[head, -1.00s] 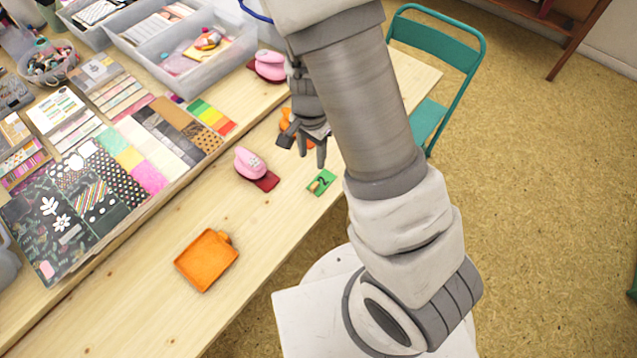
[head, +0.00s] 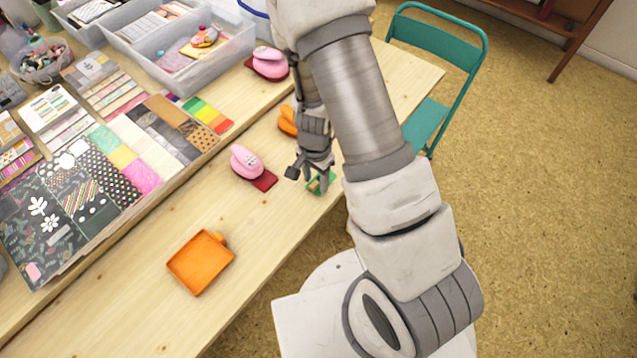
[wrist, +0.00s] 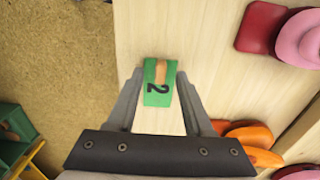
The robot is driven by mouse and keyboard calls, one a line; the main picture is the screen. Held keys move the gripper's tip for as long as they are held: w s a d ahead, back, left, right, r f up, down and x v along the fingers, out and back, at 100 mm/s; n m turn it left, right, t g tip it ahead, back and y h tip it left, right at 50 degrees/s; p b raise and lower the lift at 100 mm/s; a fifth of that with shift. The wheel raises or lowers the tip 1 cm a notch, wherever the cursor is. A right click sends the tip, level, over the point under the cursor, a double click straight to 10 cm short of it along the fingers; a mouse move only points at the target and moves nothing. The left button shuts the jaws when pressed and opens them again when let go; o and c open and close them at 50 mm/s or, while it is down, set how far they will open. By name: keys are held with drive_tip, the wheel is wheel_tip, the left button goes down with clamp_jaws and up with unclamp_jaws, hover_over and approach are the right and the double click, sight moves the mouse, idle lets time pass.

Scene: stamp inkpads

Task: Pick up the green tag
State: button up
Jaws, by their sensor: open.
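The green tag (wrist: 151,99) lies flat on the table in the wrist view, with a black "2" and a tan strip on it. It sits between the tips of my open gripper (wrist: 159,86), whose fingers are on either side with a small gap showing. In the head view the green tag (head: 313,186) shows partly behind my gripper (head: 310,174), which is low over it near the table's front edge. The height between fingertips and table cannot be told exactly.
A pink stamp with a red base (head: 264,181) stands left of my gripper. An orange tray (head: 200,262) lies nearer on the table (head: 150,315). An orange object (wrist: 249,132) is near my right finger in the wrist view. A teal chair (head: 462,65) stands beyond the table.

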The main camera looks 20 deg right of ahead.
clamp_jaws()
drive_tip(key=shift+r, duration=0.1)
